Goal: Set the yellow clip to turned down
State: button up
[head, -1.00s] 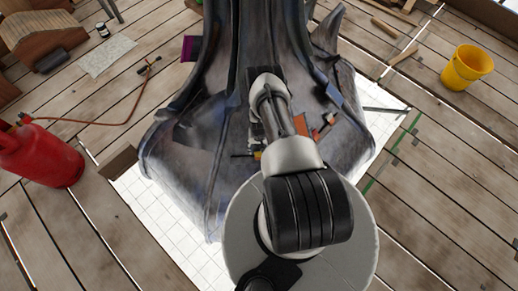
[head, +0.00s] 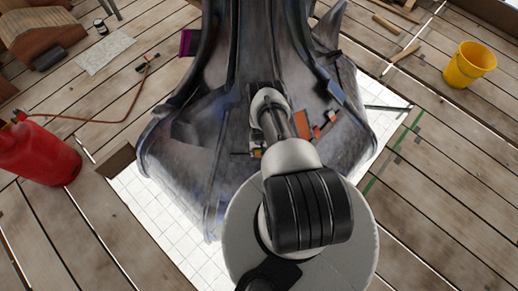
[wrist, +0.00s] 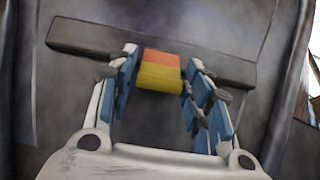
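The yellow clip (wrist: 160,79) is a small block with a yellow lower part and an orange upper part. In the wrist view it sits against a dark bar across a grey surface. My gripper (wrist: 161,68) reaches toward it, with one blue-padded finger on each side. The fingertips are very close to the clip's sides; I cannot tell if they touch. In the head view my arm hides most of the gripper and the clip. A small orange bit (head: 257,152) shows beside the arm there.
The dark finial (head: 180,150) stands on a white tiled sheet (head: 150,215). An orange plate (head: 302,125) and a small red-orange piece (head: 326,125) are right of my arm. A red cylinder (head: 38,152) with a hose is at left, a yellow bucket (head: 468,66) at right.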

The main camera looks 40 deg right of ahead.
jog(key=c, duration=0.7)
jog(key=shift+w+d+f+g+y, duration=0.15)
jog(key=shift+w+d+g+y, duration=0.05)
jog(key=shift+g+y, duration=0.1)
jog(key=o, duration=1.1)
notch_tip(320, 180, up, 12)
jog(key=w+d, duration=0.1)
